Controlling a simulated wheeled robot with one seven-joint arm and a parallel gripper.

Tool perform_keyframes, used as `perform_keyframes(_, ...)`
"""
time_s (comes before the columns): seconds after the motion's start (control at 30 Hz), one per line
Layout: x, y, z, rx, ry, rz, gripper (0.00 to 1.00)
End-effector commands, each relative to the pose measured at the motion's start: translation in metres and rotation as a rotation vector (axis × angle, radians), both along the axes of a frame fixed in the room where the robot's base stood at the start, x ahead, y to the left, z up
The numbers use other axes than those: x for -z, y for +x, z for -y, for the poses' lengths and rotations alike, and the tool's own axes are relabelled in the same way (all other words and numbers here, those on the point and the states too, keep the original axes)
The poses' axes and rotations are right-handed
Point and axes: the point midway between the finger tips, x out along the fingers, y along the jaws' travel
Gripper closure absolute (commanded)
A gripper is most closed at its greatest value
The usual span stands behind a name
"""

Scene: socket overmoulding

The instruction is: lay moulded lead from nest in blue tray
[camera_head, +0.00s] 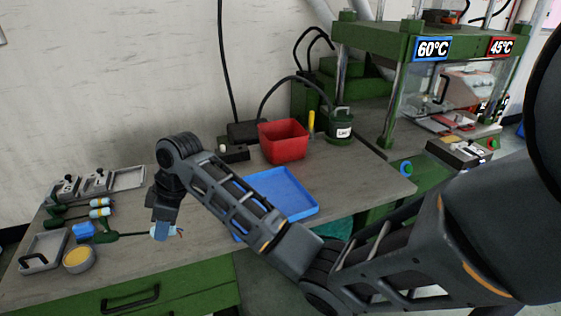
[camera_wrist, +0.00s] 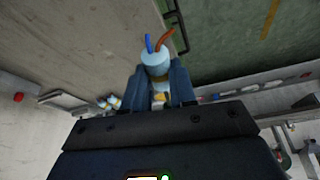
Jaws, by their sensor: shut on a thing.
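My gripper (camera_head: 162,232) is shut on a moulded lead, low over the front left of the bench. Its pale blue end (camera_head: 172,232) shows beside the fingers. In the wrist view the pale blue cylinder (camera_wrist: 155,60) sits between the fingers (camera_wrist: 160,74), with a blue and an orange wire sticking out. The rest of the lead is hidden by the gripper. The blue tray (camera_head: 300,205) lies to the right on the bench, partly behind my forearm, and its visible floor looks empty. I cannot tell which fixture is the nest.
Green pieces with pale blue ends (camera_head: 100,202), a green handled piece (camera_head: 104,232), a yellow-filled dish (camera_head: 79,260) and grey trays (camera_head: 127,178) crowd the left. A red bin (camera_head: 283,141) and green canister (camera_head: 340,124) stand behind the tray. A green press (camera_head: 395,105) stands right.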

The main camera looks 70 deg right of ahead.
Motion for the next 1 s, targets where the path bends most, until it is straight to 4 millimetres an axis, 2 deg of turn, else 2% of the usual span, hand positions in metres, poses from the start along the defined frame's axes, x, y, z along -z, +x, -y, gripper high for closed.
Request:
perform_keyframes(0.03, -0.001, -0.004, 0.028, -0.012, -0.001, -0.001, 1.00)
perform_keyframes(0.2, 0.000, -0.023, 0.102, -0.090, 0.000, 0.000, 1.00)
perform_keyframes(0.37, -0.001, -0.052, 0.168, -0.152, 0.001, 0.001, 1.00)
perform_keyframes(0.6, -0.004, -0.110, 0.256, -0.228, 0.002, 0.003, 1.00)
perform_keyframes(0.8, -0.007, -0.155, 0.304, -0.267, 0.003, 0.004, 1.00)
perform_keyframes(1.0, -0.009, -0.177, 0.325, -0.285, 0.003, 0.006, 1.00)
